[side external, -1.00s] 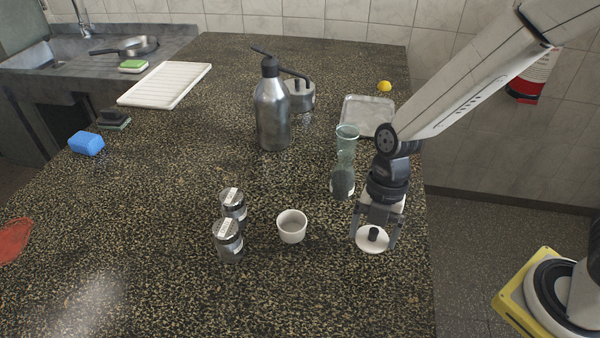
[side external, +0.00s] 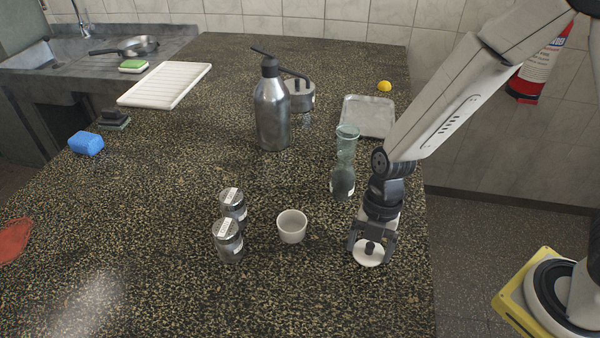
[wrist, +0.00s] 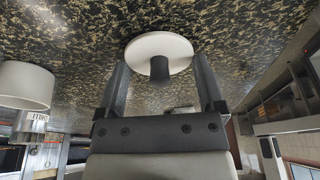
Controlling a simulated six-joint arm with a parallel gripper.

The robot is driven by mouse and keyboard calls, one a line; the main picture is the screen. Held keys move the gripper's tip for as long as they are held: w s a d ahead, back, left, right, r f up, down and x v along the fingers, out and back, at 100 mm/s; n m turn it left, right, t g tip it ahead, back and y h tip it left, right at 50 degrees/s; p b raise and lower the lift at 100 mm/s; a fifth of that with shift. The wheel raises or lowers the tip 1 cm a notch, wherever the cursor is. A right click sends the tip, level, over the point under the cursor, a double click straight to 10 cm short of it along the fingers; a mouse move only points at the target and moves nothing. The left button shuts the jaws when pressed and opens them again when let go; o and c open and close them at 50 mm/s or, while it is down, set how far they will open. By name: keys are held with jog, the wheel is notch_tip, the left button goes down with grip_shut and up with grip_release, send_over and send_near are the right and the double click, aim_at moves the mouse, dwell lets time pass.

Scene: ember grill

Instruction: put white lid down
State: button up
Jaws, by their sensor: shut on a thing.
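The white lid (side external: 369,259) is round with a dark knob on top, near the right edge of the counter. My gripper (side external: 371,246) points down and is shut on the lid, with its fingers on either side of the knob. In the wrist view the lid (wrist: 140,47) lies beyond the fingertips of the gripper (wrist: 160,62), its knob between them. The lid looks level and at or just above the counter surface; I cannot tell if it touches. The white cup (side external: 292,227) stands open to the left of the lid.
Two jars with labelled lids (side external: 228,240) stand left of the cup. A green-tinted glass vessel (side external: 343,180) stands behind the gripper, with a metal tray (side external: 368,116) farther back. A tall metal bottle (side external: 271,110) stands mid-counter. The counter in front is clear.

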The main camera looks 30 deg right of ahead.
jog(key=shift+f, duration=0.1)
jog(key=o, duration=0.9)
jog(key=shift+v, duration=6.15)
jog(key=shift+w+d, duration=0.1)
jog(key=shift+d, duration=0.05)
jog(key=d+f+m+t, duration=0.1)
jog(key=d+m, duration=0.2)
jog(key=m, duration=0.5)
jog(key=s+d+f+m+t+h, duration=0.1)
jog(key=d+m, duration=0.3)
jog(key=m, duration=0.4)
jog(key=s+d+f+m+t+h, duration=0.1)
jog(key=d+m, duration=0.3)
jog(key=m, duration=0.4)
jog(key=shift+f+m+t, duration=0.25)
jog(key=shift+m+t, duration=0.15)
jog(key=shift+t, duration=0.2)
